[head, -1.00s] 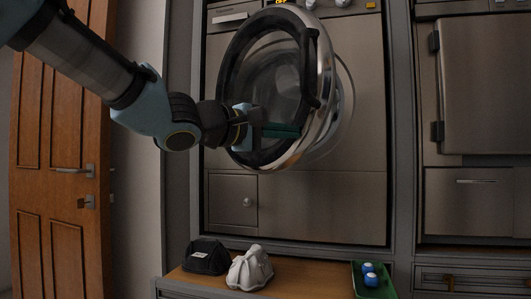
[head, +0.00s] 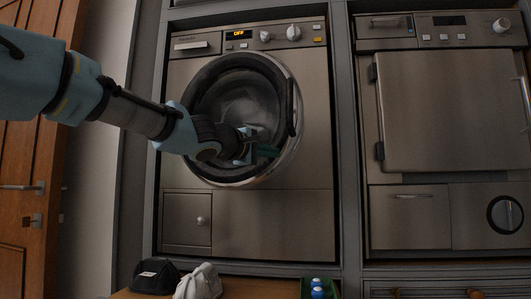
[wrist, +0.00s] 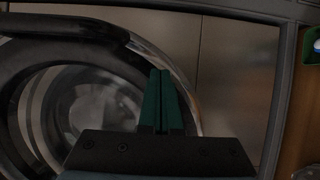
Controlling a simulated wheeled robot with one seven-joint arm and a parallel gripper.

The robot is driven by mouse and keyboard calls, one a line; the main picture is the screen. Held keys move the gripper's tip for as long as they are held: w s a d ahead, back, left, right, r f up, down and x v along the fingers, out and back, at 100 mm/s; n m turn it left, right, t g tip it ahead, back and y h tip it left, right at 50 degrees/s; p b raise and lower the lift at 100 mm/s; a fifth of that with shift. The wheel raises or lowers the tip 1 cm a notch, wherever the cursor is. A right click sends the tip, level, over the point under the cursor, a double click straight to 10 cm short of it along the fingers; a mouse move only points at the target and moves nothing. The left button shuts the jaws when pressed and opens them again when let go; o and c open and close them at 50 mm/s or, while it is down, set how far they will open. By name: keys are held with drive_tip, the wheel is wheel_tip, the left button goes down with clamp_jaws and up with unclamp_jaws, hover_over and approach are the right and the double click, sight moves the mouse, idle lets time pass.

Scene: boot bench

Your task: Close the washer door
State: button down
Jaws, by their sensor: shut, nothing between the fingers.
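The washer (head: 270,215) is a steel front-loader with a round door (head: 291,135), ringed in dark rubber and chrome around clear glass. In the head view the door lies close against the washer front; I cannot tell whether it is latched. My gripper (head: 272,150) is shut and empty, in front of the lower right part of the door glass. In the wrist view its green fingers (wrist: 162,75) are together and lie over the door's dark and chrome rim (wrist: 75,28). I cannot tell whether they touch it.
A second steel appliance (head: 440,110) stands to the right, beyond a grey frame post. Below are a black cap (head: 155,277), a pale cap (head: 198,283) and a green tray (head: 303,290) holding blue-and-white items. A wooden door (head: 20,190) is at the left.

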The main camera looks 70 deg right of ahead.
sight(282, 159)
drive_tip(key=d+t+b, duration=0.1)
drive_tip(key=d+n+t+b, duration=0.1)
drive_tip(key=d, duration=0.1)
drive_tip(key=s+d+n+t, duration=0.1)
drive_tip(key=d, duration=0.1)
drive_tip(key=shift+d+f+b, duration=0.25)
drive_tip(key=shift+f+b, duration=0.05)
drive_tip(key=shift+b, duration=0.1)
drive_tip(key=d+t+p, duration=0.1)
drive_tip(key=d+r+n+t+p, duration=0.1)
drive_tip(key=d, duration=0.1)
drive_tip(key=d+n+t+p, duration=0.1)
drive_tip(key=shift+w+d+r+t, duration=0.2)
drive_tip(key=shift+w+d+t, duration=0.1)
drive_tip(key=shift+w, duration=0.1)
drive_tip(key=shift+w+r, duration=0.1)
drive_tip(key=shift+a, duration=0.1)
